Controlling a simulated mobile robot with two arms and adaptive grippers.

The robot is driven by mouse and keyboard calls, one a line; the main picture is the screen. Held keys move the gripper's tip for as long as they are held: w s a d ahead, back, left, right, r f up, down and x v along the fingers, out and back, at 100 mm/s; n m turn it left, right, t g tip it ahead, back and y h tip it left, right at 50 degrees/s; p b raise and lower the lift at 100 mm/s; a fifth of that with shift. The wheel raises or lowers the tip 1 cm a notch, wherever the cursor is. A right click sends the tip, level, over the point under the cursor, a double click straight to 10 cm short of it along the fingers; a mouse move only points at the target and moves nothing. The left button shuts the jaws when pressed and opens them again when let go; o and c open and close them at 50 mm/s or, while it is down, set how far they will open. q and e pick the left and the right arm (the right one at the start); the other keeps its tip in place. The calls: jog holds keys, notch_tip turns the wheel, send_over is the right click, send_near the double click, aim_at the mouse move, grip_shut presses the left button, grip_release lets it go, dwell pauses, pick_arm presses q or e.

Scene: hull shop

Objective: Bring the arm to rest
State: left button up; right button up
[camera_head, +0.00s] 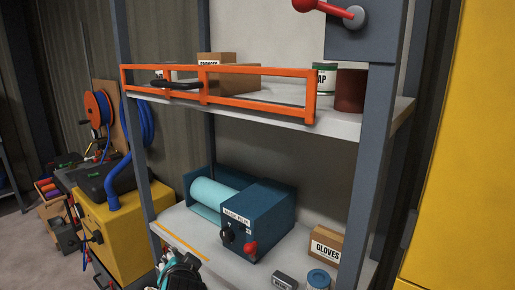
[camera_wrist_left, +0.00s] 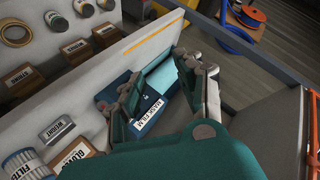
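My left gripper (camera_wrist_left: 168,88) is in the left wrist view, its two grey and teal fingers spread apart with nothing between them. In the head view the dark gripper (camera_head: 180,274) shows only in part, at the bottom edge in front of the lower shelf. Beyond the fingers is a blue mask film dispenser (camera_head: 258,218) with a pale teal roll and a red knob; it also shows in the left wrist view (camera_wrist_left: 146,112). I cannot tell whether the fingers touch the shelf. My right gripper is in neither view.
The lower shelf (camera_head: 178,222) also holds a gloves box (camera_head: 326,243), a weight and a filter can (camera_head: 318,279). An orange guard rail (camera_head: 255,92) fronts the upper shelf. A grey post (camera_head: 372,160) stands right, a yellow machine (camera_head: 115,232) left.

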pick_arm(q)
jog(key=s+a+f+n+g+h, duration=0.15)
jog(key=s+f+g, duration=0.25)
jog(key=s+f, duration=1)
jog(key=s+a+f+n+g+h, duration=0.1)
jog(key=s+f+g+h, duration=0.1)
jog(key=s+f, duration=0.45)
jog(key=s+f+n+g+h, duration=0.1)
jog(key=s+f+g, duration=0.15)
jog(key=s, duration=0.75)
notch_tip(320, 180, down, 28)
jog(key=b, duration=0.3)
jog(key=s+a+f+g+b, duration=0.2)
jog(key=s+a+f+b, duration=0.1)
jog(key=s+f, duration=1.4)
notch_tip(320, 180, down, 3)
jog(key=shift+s+r+m, duration=0.1)
jog(key=shift+s+m, duration=0.25)
jog(key=shift+m, duration=0.1)
